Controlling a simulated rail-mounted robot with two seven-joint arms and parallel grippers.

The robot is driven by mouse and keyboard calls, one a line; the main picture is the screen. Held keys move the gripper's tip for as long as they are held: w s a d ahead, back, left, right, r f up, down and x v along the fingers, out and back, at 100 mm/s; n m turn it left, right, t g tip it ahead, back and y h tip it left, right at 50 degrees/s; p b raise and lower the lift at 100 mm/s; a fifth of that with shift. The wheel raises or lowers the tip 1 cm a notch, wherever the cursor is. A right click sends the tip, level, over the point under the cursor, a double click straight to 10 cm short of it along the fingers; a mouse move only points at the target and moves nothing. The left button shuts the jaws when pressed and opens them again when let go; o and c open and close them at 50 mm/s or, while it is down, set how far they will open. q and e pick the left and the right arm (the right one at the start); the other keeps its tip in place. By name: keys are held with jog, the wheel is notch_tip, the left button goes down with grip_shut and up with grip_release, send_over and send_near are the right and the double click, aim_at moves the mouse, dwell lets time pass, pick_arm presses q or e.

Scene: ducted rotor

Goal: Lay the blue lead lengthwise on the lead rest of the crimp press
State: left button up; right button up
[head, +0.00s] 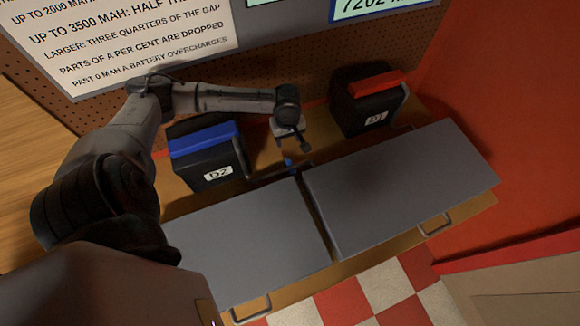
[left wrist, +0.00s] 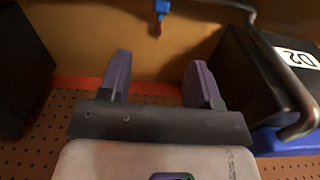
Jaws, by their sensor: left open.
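My left gripper (head: 293,144) hangs over the back of the bench between two black boxes. In the left wrist view its two purple-grey fingers (left wrist: 158,62) stand apart with nothing between them. A small blue piece (head: 289,163) lies just in front of the gripper in the head view. In the left wrist view the blue piece (left wrist: 161,8) has a reddish tip and sits beyond the fingertips, apart from them. I cannot tell whether it is the blue lead or part of a fixture. I cannot make out the crimp press or its lead rest for sure. My right gripper is not in view.
A black box marked D2 with a blue top (head: 204,140) stands left of the gripper. One marked D1 with a red top (head: 375,84) stands right. Both have bar handles. Two grey panels (head: 250,240) (head: 400,185) cover the bench front. A pegboard wall rises behind.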

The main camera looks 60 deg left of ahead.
pick_arm(q)
send_over(288, 160)
jog(key=shift+n, duration=0.3)
notch_tip(288, 160, down, 8)
jog(key=shift+f, duration=2.95)
